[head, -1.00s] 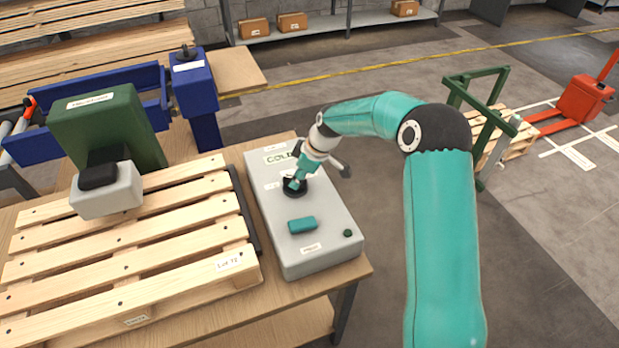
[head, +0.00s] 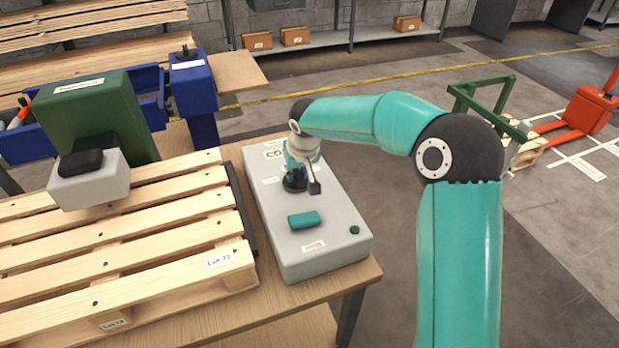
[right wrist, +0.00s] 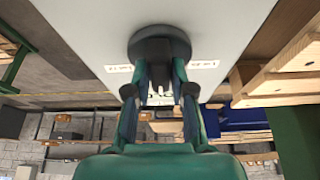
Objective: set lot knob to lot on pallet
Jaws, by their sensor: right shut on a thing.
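The lot knob (head: 294,183) is a round black knob on top of a pale grey control box (head: 330,255). My right gripper (head: 297,170) reaches down onto it from above. In the right wrist view the gripper (right wrist: 160,85) has its two fingers closed on the dark knob (right wrist: 160,45), with small white labels on either side of it. The knob's pointer direction is hidden. My left gripper is not in view.
The box also carries a teal block (head: 304,220) and a small dark green button (head: 354,230). A green machine with a grey head (head: 90,188) stands over the pallet's left side. A blue post (head: 194,95) rises behind.

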